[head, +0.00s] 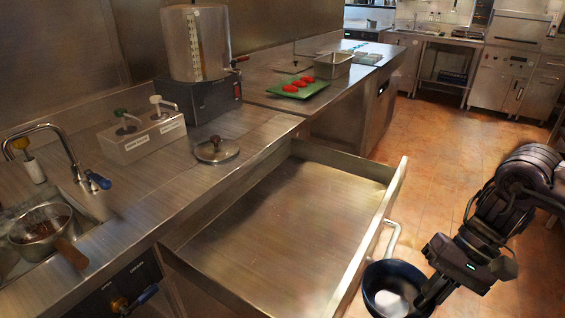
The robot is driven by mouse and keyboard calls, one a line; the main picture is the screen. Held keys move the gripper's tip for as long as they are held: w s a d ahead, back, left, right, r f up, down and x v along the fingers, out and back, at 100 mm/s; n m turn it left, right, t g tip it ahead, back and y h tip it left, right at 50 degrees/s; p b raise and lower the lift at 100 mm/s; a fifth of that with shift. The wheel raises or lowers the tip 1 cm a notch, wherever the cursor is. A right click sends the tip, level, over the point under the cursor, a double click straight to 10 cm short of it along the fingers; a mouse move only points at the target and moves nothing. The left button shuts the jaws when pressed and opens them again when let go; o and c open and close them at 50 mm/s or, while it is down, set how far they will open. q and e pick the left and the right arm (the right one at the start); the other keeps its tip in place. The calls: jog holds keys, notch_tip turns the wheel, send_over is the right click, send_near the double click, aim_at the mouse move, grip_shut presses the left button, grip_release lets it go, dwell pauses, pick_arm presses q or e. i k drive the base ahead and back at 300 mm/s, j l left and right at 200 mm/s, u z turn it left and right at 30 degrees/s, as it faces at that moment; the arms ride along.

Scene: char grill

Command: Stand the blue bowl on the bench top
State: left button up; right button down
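The blue bowl (381,274) is at the bottom right in the head view, outside the open drawer and near its handle. It is dark blue with a paler inside, and its opening faces up. My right gripper (424,297) is at the bowl's right rim and appears shut on it, with the bowl held clear of the bench. The fingertips are dark and partly hard to make out against the bowl. The bench top (160,190) runs along the left and back, behind the drawer. My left gripper is not in view.
An open, empty drawer (290,215) juts out between the bowl and the bench top. On the bench are a lid (216,150), a dispenser box (142,135), an urn (196,45) and a green tray (312,88). A sink (85,215) holding a pan is at left.

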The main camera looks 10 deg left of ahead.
aim_at(149, 193)
jog(key=i+j+u, duration=0.1)
jog(key=u, duration=0.3)
jog(key=i+j+u, duration=0.1)
jog(key=u, duration=0.25)
jog(key=i+j+u, duration=0.15)
jog(key=u, duration=0.25)
